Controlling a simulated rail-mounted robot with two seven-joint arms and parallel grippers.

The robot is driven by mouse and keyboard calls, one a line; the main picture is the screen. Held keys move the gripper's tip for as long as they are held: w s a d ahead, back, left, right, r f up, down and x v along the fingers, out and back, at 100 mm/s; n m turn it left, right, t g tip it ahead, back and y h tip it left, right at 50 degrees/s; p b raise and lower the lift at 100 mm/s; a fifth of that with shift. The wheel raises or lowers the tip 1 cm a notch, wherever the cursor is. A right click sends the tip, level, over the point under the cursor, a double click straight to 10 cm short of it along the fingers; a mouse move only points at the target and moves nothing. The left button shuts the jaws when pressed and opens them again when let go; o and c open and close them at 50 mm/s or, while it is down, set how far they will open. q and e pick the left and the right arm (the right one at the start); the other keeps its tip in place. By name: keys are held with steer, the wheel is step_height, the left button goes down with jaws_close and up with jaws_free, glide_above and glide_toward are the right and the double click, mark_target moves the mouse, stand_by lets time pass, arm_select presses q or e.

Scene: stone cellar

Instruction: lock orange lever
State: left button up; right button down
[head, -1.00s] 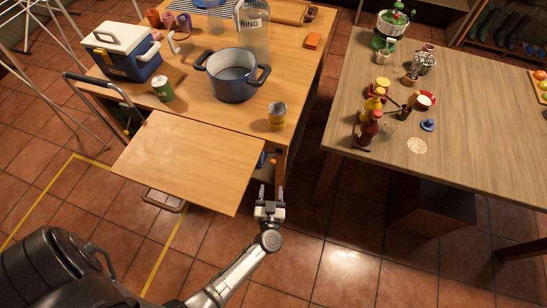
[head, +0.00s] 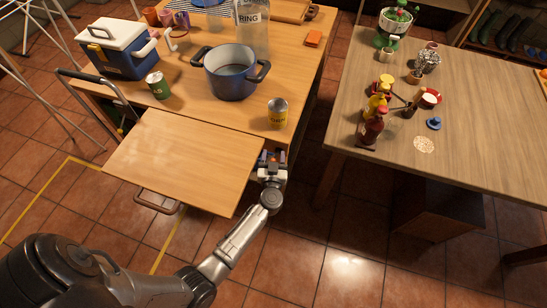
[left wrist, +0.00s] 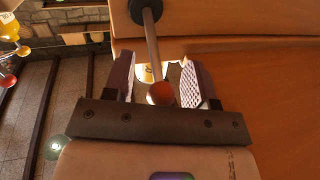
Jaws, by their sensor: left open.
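The orange lever (left wrist: 160,93) shows in the left wrist view as a dark rod running from a round dark mount at the top to an orange-red ball end. In the head view it is mostly hidden by my gripper, at the front right corner of the left table. My left gripper (head: 271,157) is at that corner, just right of the wooden flap. In the left wrist view my left gripper's fingers (left wrist: 158,78) are open, one on each side of the ball, with gaps visible. My right gripper is not in view.
The wooden flap (head: 185,160) juts out beside my left gripper, with a handle (head: 157,202) below. The right table (head: 470,130) stands across a floor gap.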

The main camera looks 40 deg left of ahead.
arm_select(q)
steer(key=shift+c, duration=0.3)
jaws_close()
stand_by(0.3)
